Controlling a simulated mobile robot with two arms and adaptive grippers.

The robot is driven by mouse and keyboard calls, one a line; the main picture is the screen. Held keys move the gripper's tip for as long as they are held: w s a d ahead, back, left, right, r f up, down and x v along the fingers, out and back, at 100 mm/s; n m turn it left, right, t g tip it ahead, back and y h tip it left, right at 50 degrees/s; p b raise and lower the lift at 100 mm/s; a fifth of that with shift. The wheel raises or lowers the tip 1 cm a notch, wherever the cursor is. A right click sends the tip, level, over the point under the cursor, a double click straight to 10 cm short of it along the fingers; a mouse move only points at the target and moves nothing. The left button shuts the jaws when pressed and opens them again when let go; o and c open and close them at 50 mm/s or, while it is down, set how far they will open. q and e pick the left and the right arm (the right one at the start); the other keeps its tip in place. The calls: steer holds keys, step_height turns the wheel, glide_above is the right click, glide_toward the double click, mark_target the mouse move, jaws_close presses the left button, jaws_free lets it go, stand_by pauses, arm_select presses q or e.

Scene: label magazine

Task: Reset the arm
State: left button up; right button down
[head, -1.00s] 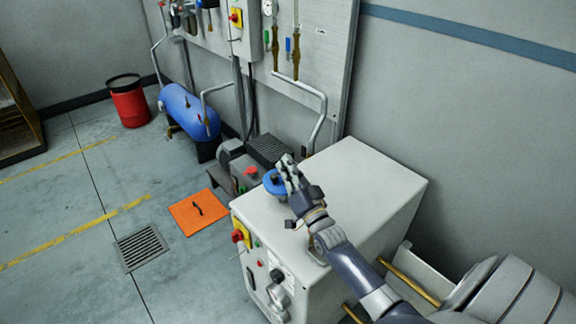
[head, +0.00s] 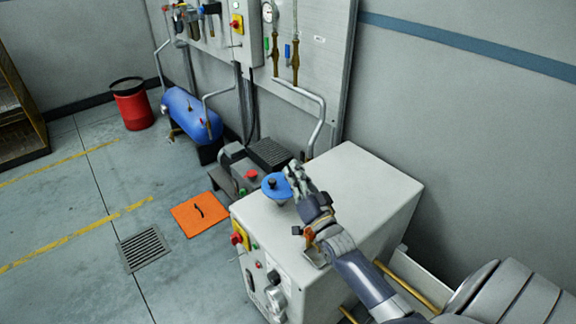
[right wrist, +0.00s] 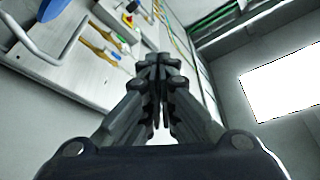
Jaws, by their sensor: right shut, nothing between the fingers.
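My right gripper (head: 296,180) is over the top of the white cabinet (head: 370,185), close beside a blue round handle (head: 276,187). In the head view its fingers overlap the edge of the handle; I cannot tell whether they touch it. In the right wrist view the right gripper (right wrist: 158,68) has its fingers together with nothing between them. My right arm reaches in from the lower right over the cabinet. My left gripper is not in view.
A wall panel (head: 325,60) with pipes and valves stands behind the cabinet. A blue tank (head: 190,115), a red bin (head: 132,105) and an orange floor plate (head: 200,214) are to the left. A floor grate (head: 143,249) lies in front.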

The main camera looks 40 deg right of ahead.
steer(key=shift+d+f+b+v, duration=0.1)
steer(key=shift+d+b+v, duration=0.05)
steer(key=shift+v, duration=0.8)
steer(key=shift+d+f+b+v, duration=0.1)
steer(key=shift+d+b+v, duration=0.05)
steer(key=shift+v, duration=0.8)
steer(key=shift+d+f+b+v, duration=0.1)
steer(key=shift+d+b+v, duration=0.1)
steer(key=shift+v, duration=0.75)
